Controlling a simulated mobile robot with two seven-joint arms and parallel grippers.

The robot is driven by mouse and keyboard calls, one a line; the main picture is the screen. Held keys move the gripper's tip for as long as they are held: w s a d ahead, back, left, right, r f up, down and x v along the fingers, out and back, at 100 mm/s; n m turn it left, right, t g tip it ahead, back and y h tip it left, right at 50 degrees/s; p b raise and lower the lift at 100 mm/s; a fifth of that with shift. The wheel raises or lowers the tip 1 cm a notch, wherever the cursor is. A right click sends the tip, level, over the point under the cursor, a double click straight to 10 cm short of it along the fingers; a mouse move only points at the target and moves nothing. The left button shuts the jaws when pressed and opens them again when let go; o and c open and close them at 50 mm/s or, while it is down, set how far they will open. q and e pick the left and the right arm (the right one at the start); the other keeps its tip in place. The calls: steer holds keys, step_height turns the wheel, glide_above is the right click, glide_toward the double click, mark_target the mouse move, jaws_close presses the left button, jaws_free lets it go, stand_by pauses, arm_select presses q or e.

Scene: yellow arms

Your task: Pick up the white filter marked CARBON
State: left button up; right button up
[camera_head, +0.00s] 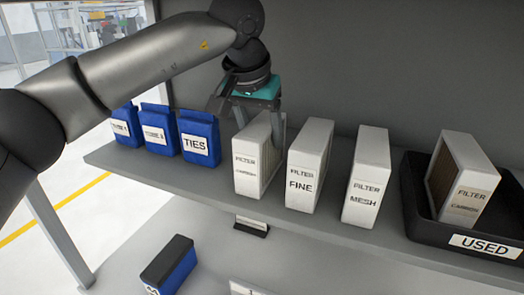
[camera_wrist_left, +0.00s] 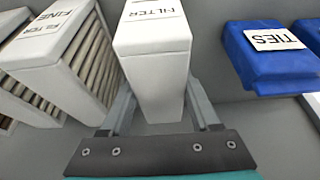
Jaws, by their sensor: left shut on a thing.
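A white filter (camera_head: 246,170), its label reading FILTER and a second line that looks like CARBON, stands upright on the shelf, right of the blue TIES bag. My left gripper (camera_head: 258,112) has come down over its top and is shut on it. In the left wrist view the filter (camera_wrist_left: 155,45) sits between the two fingers of the gripper (camera_wrist_left: 158,100). Another white filter marked CARBON (camera_head: 467,190) leans in the black bin marked USED (camera_head: 420,215). My right gripper is not in view.
White filters marked FINE (camera_head: 304,180) and MESH (camera_head: 364,190) stand to the right on the grey shelf (camera_head: 330,232). Blue bags, including TIES (camera_head: 199,138), stand to the left. A wall is close behind. A blue and black object (camera_head: 170,265) lies below the shelf.

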arm_select(q)
jaws_close()
steer(key=shift+r, duration=0.15)
